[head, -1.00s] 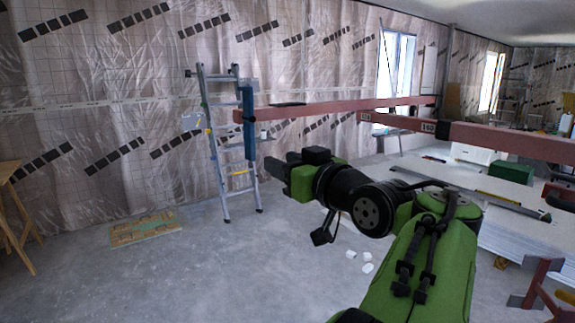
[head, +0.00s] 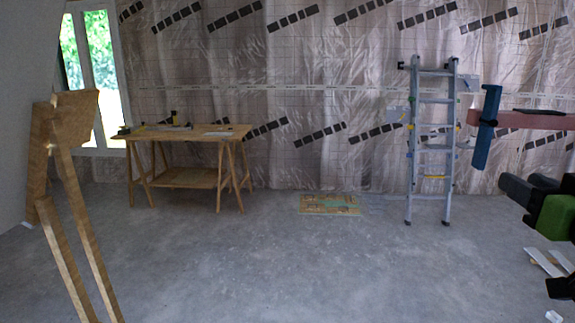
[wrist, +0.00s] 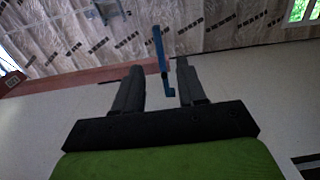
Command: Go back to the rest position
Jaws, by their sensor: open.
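My gripper (head: 517,190) shows at the right edge of the head view, with part of my green and black arm; the rest is cut off. In the wrist view my gripper (wrist: 160,80) has its two dark fingers apart. A blue upright piece (head: 488,126) at the end of a reddish beam (head: 535,119) stands beyond it. In the wrist view the blue piece (wrist: 161,50) shows between the fingers, and I cannot tell from this view how far off it is. Nothing is seen held.
An aluminium ladder (head: 432,140) stands by the sheeted wall. A wooden trestle table (head: 185,134) is at the back left, with leaning timber (head: 70,190) nearer on the left. A patterned board (head: 330,204) lies on the floor. The middle floor is clear.

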